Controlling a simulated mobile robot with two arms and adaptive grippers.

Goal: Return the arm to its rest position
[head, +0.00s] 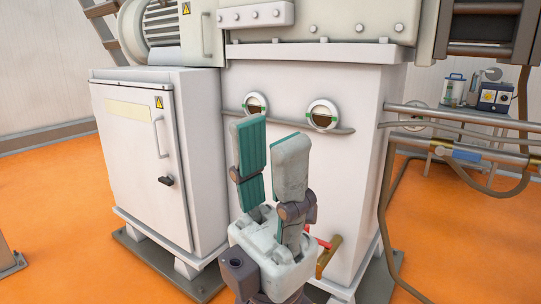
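My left gripper (270,143) stands upright in the lower middle of the head view, in front of the white machine housing (345,185). Its two grey fingers with green pads are apart, and the gap between them is empty. It hides part of the housing's front and part of the left round port. I cannot tell from this view whether the gripper touches the housing. My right gripper is not in view.
A white cabinet (135,150) with a black latch stands at the left. Two round ports, the right one clear (323,114), sit on the housing. A red-handled brass valve (328,256) is low beside my gripper. Pipes (470,152) run at the right. Orange floor (455,250) is open there.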

